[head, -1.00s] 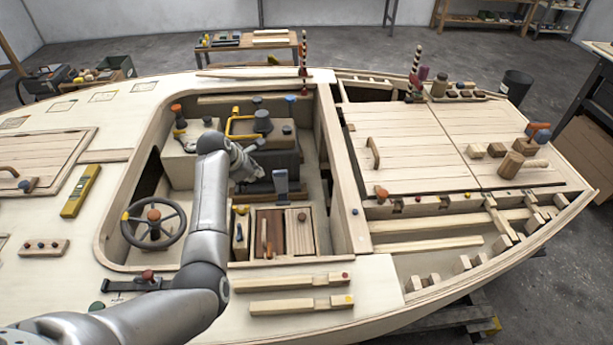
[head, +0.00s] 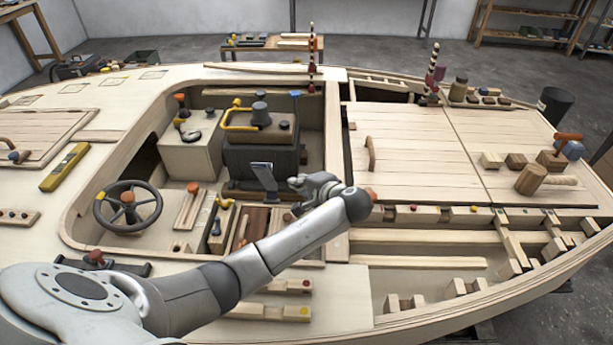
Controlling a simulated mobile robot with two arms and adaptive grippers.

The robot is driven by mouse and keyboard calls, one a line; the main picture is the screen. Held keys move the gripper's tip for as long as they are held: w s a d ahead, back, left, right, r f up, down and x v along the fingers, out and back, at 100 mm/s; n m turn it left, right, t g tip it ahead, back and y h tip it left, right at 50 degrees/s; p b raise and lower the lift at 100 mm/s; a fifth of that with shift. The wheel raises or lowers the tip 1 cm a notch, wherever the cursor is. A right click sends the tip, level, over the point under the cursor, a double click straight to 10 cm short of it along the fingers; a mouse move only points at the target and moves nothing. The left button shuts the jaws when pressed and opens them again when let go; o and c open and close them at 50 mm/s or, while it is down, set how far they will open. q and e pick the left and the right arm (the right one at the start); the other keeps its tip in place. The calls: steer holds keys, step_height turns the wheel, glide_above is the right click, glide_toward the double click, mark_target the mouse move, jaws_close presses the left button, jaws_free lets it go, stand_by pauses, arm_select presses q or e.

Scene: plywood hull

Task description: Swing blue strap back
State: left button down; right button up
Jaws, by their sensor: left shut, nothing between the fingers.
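A narrow blue-grey flat piece (head: 265,177), which looks like the blue strap, stands at the front of the dark box (head: 250,160) in the cockpit well. It leans slightly. Whether its lower end is fixed is too small to tell. My left gripper (head: 298,183) is shut and empty just right of this piece, its fingers pointing left toward it. A small gap seems to show between them. My left forearm crosses the front of the well and hides part of the wooden compartments below. My right gripper is not in view.
A yellow handle (head: 226,118) sits on the dark box. The steering wheel (head: 128,207) and an orange-knobbed lever (head: 188,205) stand at the left of the well. Flat hatch covers (head: 415,150) lie to the right, mostly clear, with a mallet (head: 535,180) at their far end.

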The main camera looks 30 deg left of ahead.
arm_select(q)
steer(key=d+m+y, duration=0.1)
steer(key=d+m, duration=0.1)
glide_toward(266, 179)
steer(key=w+a, duration=0.3)
steer(key=w, duration=0.3)
steer(key=shift+s+a+r+m+t, duration=0.15)
steer(key=shift+a+r+m+t, duration=0.05)
steer(key=shift+r+m+t, duration=0.15)
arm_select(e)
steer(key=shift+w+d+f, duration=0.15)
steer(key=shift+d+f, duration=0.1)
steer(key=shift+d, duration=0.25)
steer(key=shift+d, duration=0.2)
arm_select(q)
steer(key=shift+w+a+r+b, duration=0.3)
steer(key=shift+w+b, duration=0.2)
steer(key=shift+w, duration=0.1)
steer(key=shift+w+a+r+b, duration=0.15)
steer(key=shift+w+a+b, duration=0.15)
steer(key=shift+w+b, duration=0.25)
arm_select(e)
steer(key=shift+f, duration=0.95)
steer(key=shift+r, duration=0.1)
